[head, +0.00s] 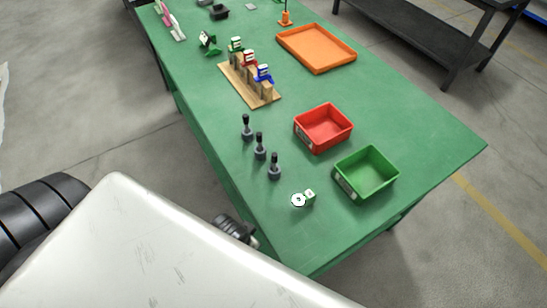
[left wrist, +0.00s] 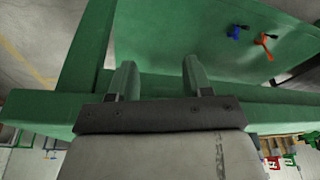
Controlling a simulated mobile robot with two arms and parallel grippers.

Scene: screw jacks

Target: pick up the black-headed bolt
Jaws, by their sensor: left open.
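Three dark upright pieces with black knob tops stand in a row near the table's left edge in the head view: a far one (head: 246,127), a middle one (head: 260,147) and a near one (head: 274,167). I cannot tell which, if any, is the black-headed bolt; the pieces are small. My left gripper (left wrist: 159,78) is open in the left wrist view, with nothing between its fingers. Below the table edge in the head view is a dark part that looks like my left arm. No black-headed bolt is clear in the wrist view. My right gripper is out of view.
On the green table (head: 415,135) are a red bin (head: 323,145), a green bin (head: 344,188), an orange tray (head: 343,67) and a wooden board (head: 233,84) bearing green, red and blue-topped pieces. A small round white piece (head: 298,200) lies near the front. The right side is clear.

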